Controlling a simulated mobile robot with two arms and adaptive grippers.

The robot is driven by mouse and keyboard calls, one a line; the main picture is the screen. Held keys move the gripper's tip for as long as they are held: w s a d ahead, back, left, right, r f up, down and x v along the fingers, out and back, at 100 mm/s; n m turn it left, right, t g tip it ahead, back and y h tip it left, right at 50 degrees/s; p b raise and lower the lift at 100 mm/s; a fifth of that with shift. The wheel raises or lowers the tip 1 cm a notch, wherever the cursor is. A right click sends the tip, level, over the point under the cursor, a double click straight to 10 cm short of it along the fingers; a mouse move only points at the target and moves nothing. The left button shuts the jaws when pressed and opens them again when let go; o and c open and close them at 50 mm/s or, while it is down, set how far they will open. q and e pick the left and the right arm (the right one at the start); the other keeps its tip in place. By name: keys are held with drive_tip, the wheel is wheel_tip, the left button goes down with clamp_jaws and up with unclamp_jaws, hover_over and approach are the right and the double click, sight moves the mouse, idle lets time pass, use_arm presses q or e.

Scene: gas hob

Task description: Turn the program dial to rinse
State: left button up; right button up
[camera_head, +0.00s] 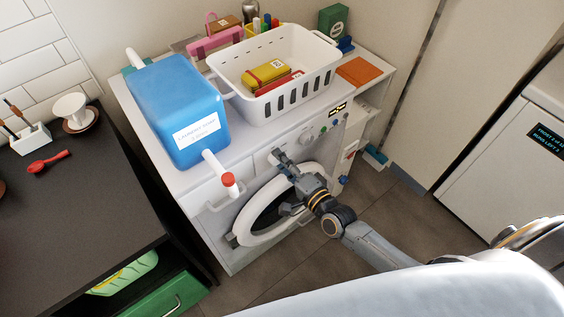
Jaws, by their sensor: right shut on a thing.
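The washing machine (205,196) stands in the middle of the head view, with its round door below the control panel. My right gripper (279,156) reaches in from the lower right and is shut at the left part of the panel, on the program dial. The fingers hide most of the dial, so its pointer and the program marks cannot be read. My left gripper is not in view.
On top stand a blue laundry soap container (178,105) with a red-tipped spout (229,180) jutting over the front, and a white basket (284,103) holding boxes. A dark counter (75,215) is at left. Floor (385,215) shows at right.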

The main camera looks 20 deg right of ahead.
drive_tip(key=shift+d+f+m+y+b, duration=0.1)
drive_tip(key=shift+m+y+b, duration=0.15)
drive_tip(key=shift+m+b, duration=1.4)
drive_tip(key=shift+f+m+y+b, duration=0.1)
drive_tip(key=shift+m+y+b, duration=0.3)
drive_tip(key=shift+m, duration=2.25)
drive_tip(key=o, duration=1.2)
